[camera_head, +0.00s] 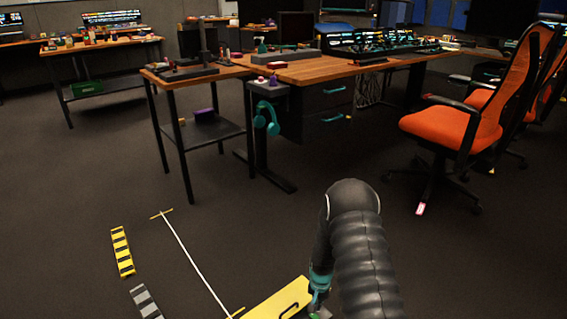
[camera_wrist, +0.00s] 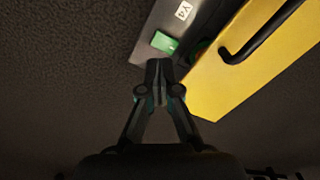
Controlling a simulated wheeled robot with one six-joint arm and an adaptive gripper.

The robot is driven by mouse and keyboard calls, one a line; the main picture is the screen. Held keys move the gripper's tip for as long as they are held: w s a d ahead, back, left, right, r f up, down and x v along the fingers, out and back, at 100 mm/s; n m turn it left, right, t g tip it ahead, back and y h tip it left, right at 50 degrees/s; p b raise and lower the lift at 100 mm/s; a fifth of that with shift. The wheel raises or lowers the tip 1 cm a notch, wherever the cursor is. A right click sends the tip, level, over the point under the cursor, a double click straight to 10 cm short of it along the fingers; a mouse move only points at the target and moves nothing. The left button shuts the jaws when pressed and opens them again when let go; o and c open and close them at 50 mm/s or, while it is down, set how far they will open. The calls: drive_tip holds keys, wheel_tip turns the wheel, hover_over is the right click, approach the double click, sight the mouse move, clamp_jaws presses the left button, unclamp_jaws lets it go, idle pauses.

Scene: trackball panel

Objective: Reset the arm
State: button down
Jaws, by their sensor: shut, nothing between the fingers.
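My gripper (camera_wrist: 159,68) is shut and empty in the wrist view, its fingertips together just below a green button-like block (camera_wrist: 165,42). I cannot tell whether they touch it. The green block is on a grey surface (camera_wrist: 152,22) with a small white label. A yellow panel (camera_wrist: 235,70) with a black handle (camera_wrist: 262,35) lies to the right of the fingers. In the head view my black arm reaches down at the bottom centre, beside the yellow panel (camera_head: 275,304). The fingertips are hard to make out there.
A wooden table (camera_head: 310,70) with a lower side table (camera_head: 195,80) stands behind. An orange chair (camera_head: 440,125) is at the right. A yellow-black striped strip (camera_head: 122,252), a grey-black strip (camera_head: 145,301) and a white line (camera_head: 193,262) lie on the dark floor, otherwise clear at left.

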drive_tip(key=s+n+g, duration=0.1)
drive_tip(key=s+g, duration=0.1)
drive_tip(key=s, duration=0.5)
drive_tip(key=s+r+n+t, duration=0.1)
drive_tip(key=s+r, duration=0.6)
drive_tip(key=r, duration=1)
drive_tip(key=s+r+n+t, duration=0.1)
drive_tip(key=s+r+t, duration=0.3)
drive_tip(key=r, duration=1.3)
drive_tip(key=s+r+n+t, duration=0.1)
drive_tip(key=s+r+t, duration=0.1)
drive_tip(key=s+r, duration=1)
wheel_tip(320, 180, up, 6)
drive_tip(key=shift+s+n+t+p, duration=0.2)
drive_tip(key=shift+n+t+p, duration=0.1)
drive_tip(key=shift+p, duration=0.1)
drive_tip(key=c, duration=1)
unclamp_jaws()
drive_tip(key=shift+c, duration=0.6)
